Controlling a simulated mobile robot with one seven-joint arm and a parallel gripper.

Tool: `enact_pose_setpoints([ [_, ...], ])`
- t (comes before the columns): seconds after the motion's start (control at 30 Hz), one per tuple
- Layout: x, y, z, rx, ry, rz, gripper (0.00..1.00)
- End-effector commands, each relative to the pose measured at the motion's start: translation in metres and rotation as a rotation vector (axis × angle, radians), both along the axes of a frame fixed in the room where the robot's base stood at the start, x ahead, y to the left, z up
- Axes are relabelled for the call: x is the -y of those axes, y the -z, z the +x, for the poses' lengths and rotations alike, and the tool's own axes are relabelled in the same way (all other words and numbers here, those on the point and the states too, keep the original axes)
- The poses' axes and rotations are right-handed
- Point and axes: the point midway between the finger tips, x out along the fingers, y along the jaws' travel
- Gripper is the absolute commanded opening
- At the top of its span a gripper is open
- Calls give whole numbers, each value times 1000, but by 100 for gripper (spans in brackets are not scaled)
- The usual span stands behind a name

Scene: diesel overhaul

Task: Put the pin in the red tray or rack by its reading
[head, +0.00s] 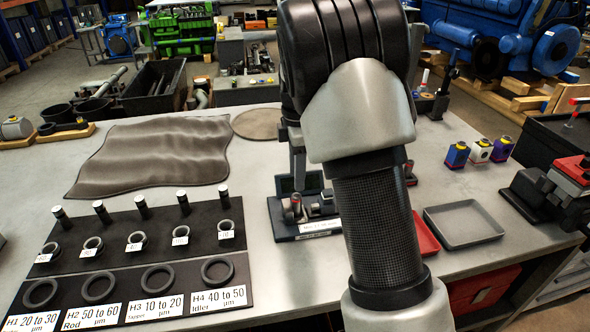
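The red tray (427,238) lies on the bench right of my arm, which hides its left part. The black rack (130,262) at the front left bears rings and labels: H1 20 to 30, H2 50 to 60, H3 10 to 20, H4 40 to 50 µm. Several white-topped dark pins (142,207) stand along its back edge. A gauge (284,187) with a dark screen and labelled base stands mid-bench; its reading is not legible, and small parts on it are unclear. My arm hides most of my gripper (297,160); only a grey piece shows, apparently a finger, above the gauge.
A grey tray (465,223) lies right of the red tray. A dark mat (155,152) and round pad (258,123) lie behind the rack. Small coloured bottles (480,151) and a vise (555,190) are at the right. Bare bench shows between mat and gauge.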

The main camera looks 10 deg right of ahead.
Motion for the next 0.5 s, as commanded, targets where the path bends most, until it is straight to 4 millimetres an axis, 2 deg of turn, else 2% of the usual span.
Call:
enact_pose_setpoints([
  [0.5,0,61,0,0,2,0,39],
])
